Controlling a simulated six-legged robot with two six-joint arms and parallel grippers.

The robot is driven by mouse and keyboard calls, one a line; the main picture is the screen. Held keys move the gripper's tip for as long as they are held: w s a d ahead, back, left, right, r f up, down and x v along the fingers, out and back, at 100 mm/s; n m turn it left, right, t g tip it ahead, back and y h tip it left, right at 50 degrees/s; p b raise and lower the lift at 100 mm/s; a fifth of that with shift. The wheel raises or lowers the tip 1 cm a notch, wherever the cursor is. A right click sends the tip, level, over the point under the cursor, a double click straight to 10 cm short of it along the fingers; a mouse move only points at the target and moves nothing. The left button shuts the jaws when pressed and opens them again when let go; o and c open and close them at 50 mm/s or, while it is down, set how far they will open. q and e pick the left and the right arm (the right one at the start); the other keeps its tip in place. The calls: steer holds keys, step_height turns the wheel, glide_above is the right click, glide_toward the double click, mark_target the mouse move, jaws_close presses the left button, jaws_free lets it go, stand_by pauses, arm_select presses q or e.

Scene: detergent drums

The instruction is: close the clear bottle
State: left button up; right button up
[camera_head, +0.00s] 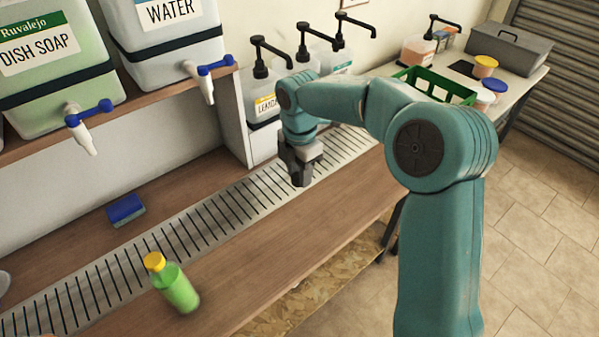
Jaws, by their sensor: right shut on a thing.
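My right gripper (300,176) points down over the slotted metal drain strip, to the right of the middle of the counter. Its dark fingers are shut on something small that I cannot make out. No plainly clear, open bottle can be made out on the counter. My left gripper is not in view.
The drain strip (213,213) runs along the wooden counter. A blue sponge (126,209) lies behind it. Dish soap (55,60) and water drums with blue taps stand on the shelf. Pump bottles (262,98) and a green crate (436,86) are at the back.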

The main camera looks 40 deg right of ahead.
steer(key=shift+a+f+m, duration=0.2)
steer(key=shift+a+m, duration=0.15)
steer(key=shift+m, duration=0.15)
steer(key=s+a+f+m, duration=0.3)
steer(key=a+f+m, duration=0.3)
steer(key=a+m, duration=0.5)
steer(key=shift+s+m, duration=0.15)
steer(key=shift+m, duration=3.25)
